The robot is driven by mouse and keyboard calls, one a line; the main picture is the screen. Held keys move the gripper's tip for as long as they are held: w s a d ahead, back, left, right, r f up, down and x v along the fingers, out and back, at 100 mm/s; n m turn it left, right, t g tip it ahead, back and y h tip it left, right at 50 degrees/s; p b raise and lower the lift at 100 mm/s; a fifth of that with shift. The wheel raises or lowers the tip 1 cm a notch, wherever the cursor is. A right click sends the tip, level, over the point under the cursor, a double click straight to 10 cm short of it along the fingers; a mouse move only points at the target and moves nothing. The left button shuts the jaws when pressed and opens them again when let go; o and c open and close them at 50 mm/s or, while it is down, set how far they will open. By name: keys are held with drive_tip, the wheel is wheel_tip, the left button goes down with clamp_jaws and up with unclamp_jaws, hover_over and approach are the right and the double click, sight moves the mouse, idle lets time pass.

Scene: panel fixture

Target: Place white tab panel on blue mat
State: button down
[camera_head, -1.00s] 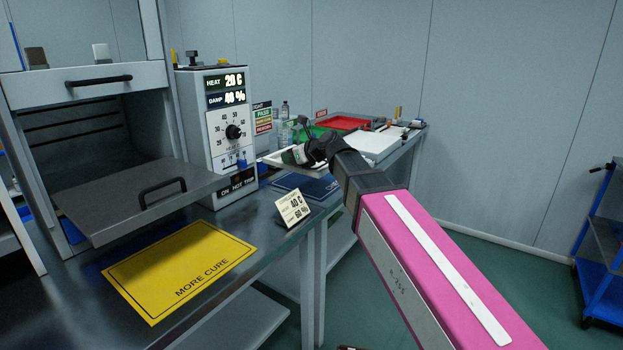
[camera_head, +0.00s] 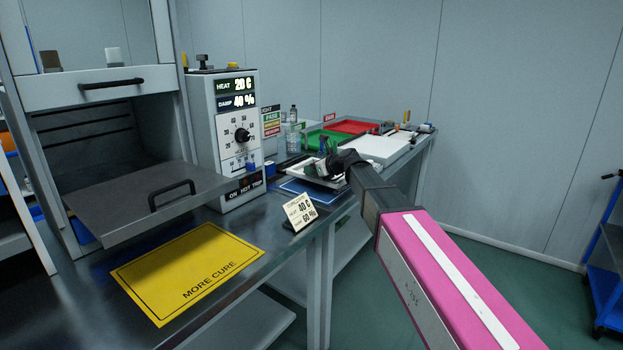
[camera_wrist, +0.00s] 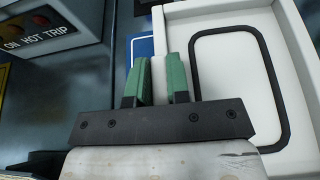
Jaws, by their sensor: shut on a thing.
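The white tab panel (camera_wrist: 235,100) is a shallow white tray with a raised rim and a black rounded-rectangle line inside. In the head view the panel (camera_head: 298,170) is at the far part of the bench, partly hidden by my arm. My gripper (camera_wrist: 161,78) has green fingers shut on the panel's left edge, where the tab sits between them; the gripper (camera_head: 323,150) also shows in the head view. The blue mat (camera_head: 304,188) lies below the panel, its front part showing. Its edge (camera_wrist: 140,47) shows left of the panel in the wrist view. I cannot tell whether panel and mat touch.
A control box (camera_head: 226,130) reading 20 C and 40 % stands left of the mat. A small sign card (camera_head: 299,211) stands in front of it. A yellow MORE CURE mat (camera_head: 190,272) lies nearer. Green (camera_head: 318,140) and red (camera_head: 352,127) trays and a white board (camera_head: 378,147) lie behind.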

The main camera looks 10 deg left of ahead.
sight(312, 177)
drive_tip(key=shift+f, duration=1.6)
drive_tip(key=c, duration=1.1)
unclamp_jaws()
drive_tip(key=shift+f, duration=0.1)
drive_tip(key=v, duration=1.2)
